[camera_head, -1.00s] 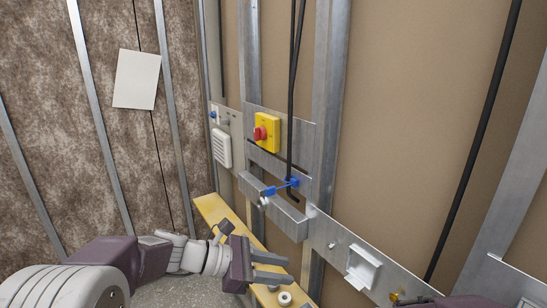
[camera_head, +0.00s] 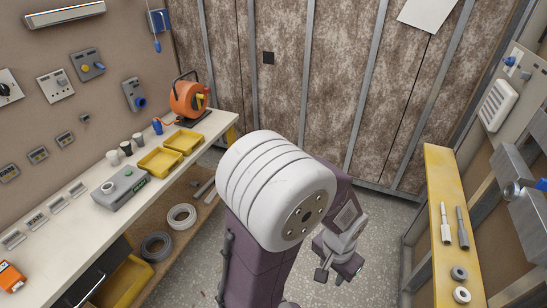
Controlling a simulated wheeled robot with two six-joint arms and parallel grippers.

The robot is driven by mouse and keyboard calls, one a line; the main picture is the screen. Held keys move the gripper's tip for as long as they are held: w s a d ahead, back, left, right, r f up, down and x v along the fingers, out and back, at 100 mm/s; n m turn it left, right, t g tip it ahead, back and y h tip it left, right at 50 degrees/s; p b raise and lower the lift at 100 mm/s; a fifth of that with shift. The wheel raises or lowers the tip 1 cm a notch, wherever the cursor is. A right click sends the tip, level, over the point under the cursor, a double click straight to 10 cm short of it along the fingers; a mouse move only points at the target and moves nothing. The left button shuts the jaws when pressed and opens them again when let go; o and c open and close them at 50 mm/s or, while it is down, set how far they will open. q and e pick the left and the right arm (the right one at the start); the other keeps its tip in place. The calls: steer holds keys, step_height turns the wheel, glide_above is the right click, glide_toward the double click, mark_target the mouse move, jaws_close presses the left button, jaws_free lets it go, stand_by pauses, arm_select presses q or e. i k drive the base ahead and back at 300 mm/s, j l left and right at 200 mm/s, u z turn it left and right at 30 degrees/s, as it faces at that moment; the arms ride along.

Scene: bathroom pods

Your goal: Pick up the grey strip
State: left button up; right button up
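Long, thin grey pieces (camera_head: 203,190) lie on the lower shelf under the left workbench, partly in shadow. They look like strips, but I cannot tell which one the task means. My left gripper (camera_head: 345,270) hangs over the speckled floor in the middle of the camera_head view, well to the right of those pieces and apart from them. Its fingers are small and seen from above, so their opening is unclear. Nothing visible hangs from it. My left arm's white and purple links hide part of the floor and shelf. My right gripper is out of view.
The workbench (camera_head: 60,213) carries yellow trays (camera_head: 160,161), an orange cable reel (camera_head: 188,97) and a grey box (camera_head: 120,190). Cable coils (camera_head: 181,217) lie on its lower shelf. At right, a yellow board (camera_head: 440,185) holds two grey tools and rings. Floor between is clear.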

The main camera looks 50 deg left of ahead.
mark_target(200, 193)
steer(key=k+l+u, duration=0.1)
steer(key=u, duration=2.3)
steer(key=i+l+z, duration=0.15)
steer(key=i+z, duration=0.65)
steer(key=i, duration=0.15)
steer(key=i+j+z, duration=0.2)
steer(key=i+z, duration=0.2)
steer(key=i+l+u, duration=0.1)
steer(key=i, duration=0.35)
steer(key=i+l+u, duration=0.15)
steer(key=i, duration=0.25)
steer(key=i+l+u, duration=0.1)
steer(key=i, duration=0.3)
steer(key=i+u, duration=0.25)
steer(key=u, duration=0.25)
steer(key=i+l+u, duration=0.1)
steer(key=u, duration=0.4)
steer(key=i+l+u, duration=0.2)
steer(key=u, duration=0.3)
steer(key=i+l+u, duration=0.25)
steer(key=u, duration=0.25)
steer(key=i+l+u, duration=0.1)
steer(key=l+u, duration=0.25)
steer(key=u, duration=0.15)
steer(key=i+l+u, duration=0.2)
steer(key=l+u, duration=0.2)
steer(key=l, duration=0.2)
steer(key=i+l+u, duration=0.2)
steer(key=l, duration=0.15)
steer(key=k, duration=0.05)
